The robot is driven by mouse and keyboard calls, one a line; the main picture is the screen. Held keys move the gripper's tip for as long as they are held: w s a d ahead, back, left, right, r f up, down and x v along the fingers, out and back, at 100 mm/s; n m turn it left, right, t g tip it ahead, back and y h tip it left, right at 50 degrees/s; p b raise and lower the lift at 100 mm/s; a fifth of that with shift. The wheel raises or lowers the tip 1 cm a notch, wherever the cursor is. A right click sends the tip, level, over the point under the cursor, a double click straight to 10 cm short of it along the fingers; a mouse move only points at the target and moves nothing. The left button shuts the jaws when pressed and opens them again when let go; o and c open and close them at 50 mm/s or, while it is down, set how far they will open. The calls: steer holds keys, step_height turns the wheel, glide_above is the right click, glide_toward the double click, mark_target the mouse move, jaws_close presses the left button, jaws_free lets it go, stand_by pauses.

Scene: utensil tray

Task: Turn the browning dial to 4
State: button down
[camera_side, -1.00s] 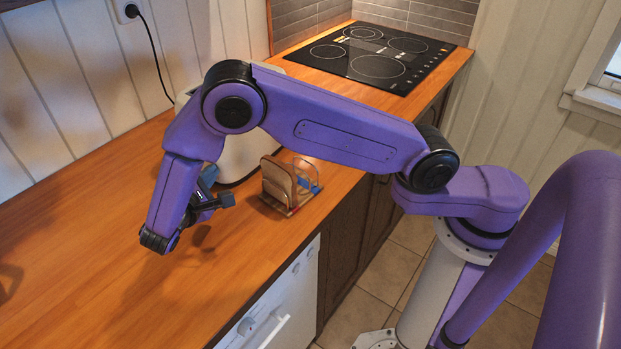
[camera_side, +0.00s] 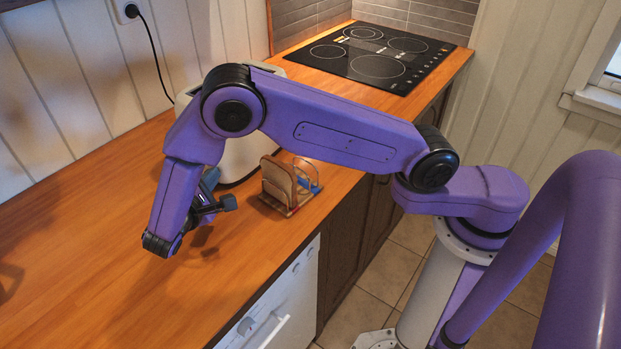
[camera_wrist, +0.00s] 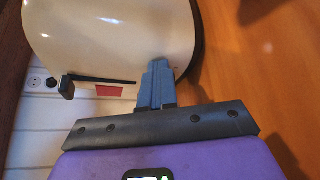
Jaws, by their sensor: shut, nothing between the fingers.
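The cream toaster (camera_side: 244,155) stands on the counter behind my arm in the side view, partly hidden by the arm. In the wrist view the toaster (camera_wrist: 120,35) fills the upper left, with a dark slot line and a dark lever knob (camera_wrist: 67,88) at its left. I cannot make out the browning dial or its marks in either view. My gripper (camera_side: 226,203) is in front of the toaster, above the counter. In the wrist view its blue-grey fingers (camera_wrist: 158,82) are together and empty, overlapping the toaster's lower edge; I cannot tell whether they touch it.
A wooden rack with bread slices (camera_side: 283,185) stands right of my gripper. A black hob (camera_side: 375,57) is at the back. A socket with a cord (camera_side: 131,11) is on the wall. A small red patch (camera_wrist: 108,91) shows near the toaster.

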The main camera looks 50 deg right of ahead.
steer(key=shift+s+f, duration=0.25)
steer(key=shift+f, duration=0.5)
steer(key=shift+s, duration=0.1)
stand_by(0.3)
steer(key=shift+s+r, duration=0.1)
steer(key=shift+s, duration=0.2)
steer(key=shift+s+a, duration=0.2)
steer(key=shift+a, duration=2.75)
